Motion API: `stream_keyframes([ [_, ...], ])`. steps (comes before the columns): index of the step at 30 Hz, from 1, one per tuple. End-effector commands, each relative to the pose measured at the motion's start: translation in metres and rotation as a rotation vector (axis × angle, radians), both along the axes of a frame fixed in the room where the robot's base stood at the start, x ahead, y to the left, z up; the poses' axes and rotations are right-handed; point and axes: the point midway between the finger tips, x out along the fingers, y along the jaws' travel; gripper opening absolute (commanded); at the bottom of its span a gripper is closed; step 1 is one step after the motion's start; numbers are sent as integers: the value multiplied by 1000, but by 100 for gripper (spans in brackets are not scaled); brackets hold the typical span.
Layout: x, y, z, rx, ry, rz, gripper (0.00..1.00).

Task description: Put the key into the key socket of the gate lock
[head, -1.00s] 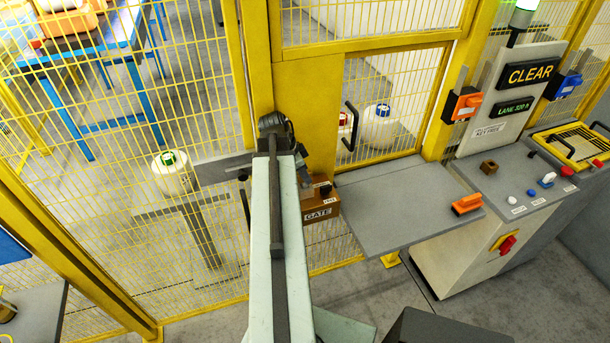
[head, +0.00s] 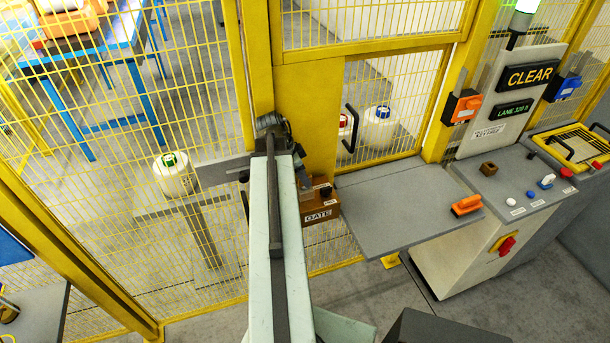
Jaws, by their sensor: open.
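The brown gate lock box (head: 322,207), marked GATE, sits low on the yellow gate post, just right of my arm. A dark round part shows on its top; I cannot tell whether this is the key or part of the lock. My gripper (head: 306,184) is at the lock box's upper left, mostly hidden behind my arm; its jaws are open. The key socket cannot be made out clearly. An orange handled piece (head: 467,205) lies on the grey shelf (head: 400,210); I cannot tell whether it is the key.
The yellow mesh fence and gate post (head: 310,110) stand close behind the lock. The console (head: 520,195) at right carries a brown block (head: 489,168), buttons and a CLEAR sign (head: 530,76). Bobbins (head: 379,127) stand behind the mesh. The shelf's middle is clear.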

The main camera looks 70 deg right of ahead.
Motion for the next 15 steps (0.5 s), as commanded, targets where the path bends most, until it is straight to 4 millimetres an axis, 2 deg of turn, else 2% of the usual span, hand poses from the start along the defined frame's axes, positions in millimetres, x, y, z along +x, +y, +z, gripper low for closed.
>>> stream_keyframes([
  [1,3,3,18,1,0,2,42],
  [6,12,10,48,0,0,1,42],
  [9,15,13,56,0,0,0,42],
  [15,17,14,54,1,1,0,42],
])
